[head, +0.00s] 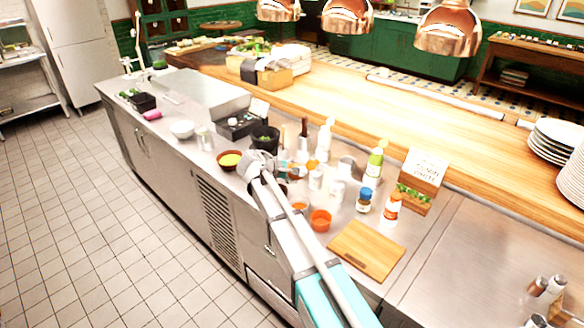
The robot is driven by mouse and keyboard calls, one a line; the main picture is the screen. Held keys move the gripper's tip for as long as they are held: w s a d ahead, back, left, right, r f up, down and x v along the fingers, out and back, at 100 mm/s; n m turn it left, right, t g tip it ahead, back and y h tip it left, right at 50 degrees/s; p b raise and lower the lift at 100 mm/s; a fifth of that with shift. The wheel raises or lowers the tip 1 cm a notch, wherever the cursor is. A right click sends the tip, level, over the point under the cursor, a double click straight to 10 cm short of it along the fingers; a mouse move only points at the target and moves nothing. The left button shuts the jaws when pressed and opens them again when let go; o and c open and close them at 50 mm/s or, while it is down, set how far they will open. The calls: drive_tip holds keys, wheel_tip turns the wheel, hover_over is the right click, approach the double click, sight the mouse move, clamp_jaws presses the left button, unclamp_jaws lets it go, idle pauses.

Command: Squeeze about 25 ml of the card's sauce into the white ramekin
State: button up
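My gripper (252,166) is above the steel counter, beside a yellow-filled bowl (230,160); its fingers are too small and blurred to tell open from shut. A white card (427,170) with dark lettering, too small to read surely, stands at the back right. Candidate sauce bottles include a green-labelled bottle (375,163), an orange-labelled white bottle (391,209), a white bottle (337,192) and a tall white bottle (326,136). A small white bowl (182,129) sits at left; I cannot tell whether it is the ramekin. My arm hides part of the counter behind it.
A wooden board (366,251) lies front right of the bottles. Orange bowls (320,220), a blue-capped jar (364,201) and a dark container (265,138) crowd the counter. Copper lamps (347,16) hang above. Plates (557,142) are stacked at right.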

drive_tip(key=shift+s+d+r+n+g+h+p, duration=0.3)
drive_tip(key=shift+s+r+n+g+h+p, duration=0.1)
drive_tip(key=shift+r+n+g, duration=0.1)
drive_tip(key=shift+w+a+r+n+g+h+p, duration=0.3)
drive_tip(key=shift+w+a+r+n+g, duration=0.1)
drive_tip(key=shift+w, duration=0.1)
drive_tip(key=shift+w+a+r+n+g+h+p, duration=0.2)
drive_tip(key=shift+w+a+r+n+g+p, duration=0.1)
drive_tip(key=shift+w+g, duration=0.15)
drive_tip(key=shift+w+a+r+n+g+h, duration=0.35)
drive_tip(key=shift+w+r+n+g, duration=0.05)
drive_tip(key=shift+w+n, duration=0.15)
drive_tip(key=shift+w+a+r+n+g+h, duration=0.3)
drive_tip(key=shift+w+r+n+g+h, duration=0.1)
drive_tip(key=shift+w+n, duration=0.1)
drive_tip(key=shift+w+a+r+n+g+h, duration=0.45)
drive_tip(key=shift+w+a+r+n+h, duration=0.1)
drive_tip(key=shift+w+r+n+h, duration=0.25)
drive_tip(key=shift+s, duration=0.1)
drive_tip(key=shift+d, duration=0.1)
